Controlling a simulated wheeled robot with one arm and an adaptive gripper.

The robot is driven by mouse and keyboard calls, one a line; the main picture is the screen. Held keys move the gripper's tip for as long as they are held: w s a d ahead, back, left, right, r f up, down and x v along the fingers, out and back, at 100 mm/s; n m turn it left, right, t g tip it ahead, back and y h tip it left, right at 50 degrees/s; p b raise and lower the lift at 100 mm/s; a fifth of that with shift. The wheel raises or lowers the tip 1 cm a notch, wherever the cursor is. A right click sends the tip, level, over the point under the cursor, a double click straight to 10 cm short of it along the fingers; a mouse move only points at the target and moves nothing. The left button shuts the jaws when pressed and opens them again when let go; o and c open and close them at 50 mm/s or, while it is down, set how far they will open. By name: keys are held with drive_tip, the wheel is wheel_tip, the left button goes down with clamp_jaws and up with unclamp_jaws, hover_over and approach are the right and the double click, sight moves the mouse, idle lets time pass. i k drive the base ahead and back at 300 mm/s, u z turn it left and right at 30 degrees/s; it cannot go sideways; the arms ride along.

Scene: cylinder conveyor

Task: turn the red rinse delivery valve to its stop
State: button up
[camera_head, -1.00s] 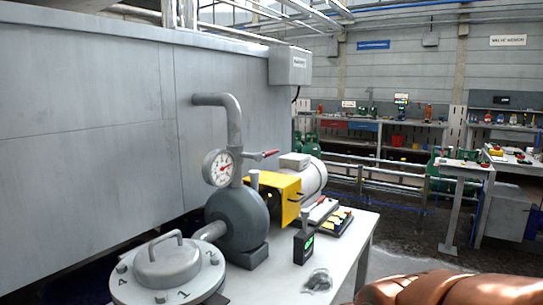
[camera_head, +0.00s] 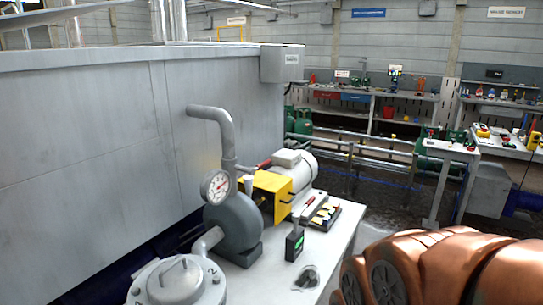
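A small red lever handle (camera_head: 265,163) sticks out to the right of the grey riser pipe (camera_head: 227,140), above the pump. I take it for the rinse delivery valve. It looks roughly level, tilted slightly up to the right. The pipe rises from the grey pump (camera_head: 233,225) and bends left into the large grey housing. A round pressure gauge (camera_head: 216,187) sits on the pipe's left. My gripper is not in view; only copper-coloured links of my arm show at the lower right, well apart from the valve.
A yellow guard (camera_head: 270,190) and pale motor (camera_head: 295,170) stand right of the pump. A black device (camera_head: 294,243) and a tool tray (camera_head: 325,215) lie on the white table (camera_head: 340,235). A lidded grey vessel (camera_head: 175,282) stands at lower left. The grey housing (camera_head: 95,150) walls the left side.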

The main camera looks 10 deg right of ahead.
sight(261, 166)
drive_tip(key=z, duration=1.65)
drive_tip(key=i, duration=2.6)
drive_tip(key=u, duration=3.1)
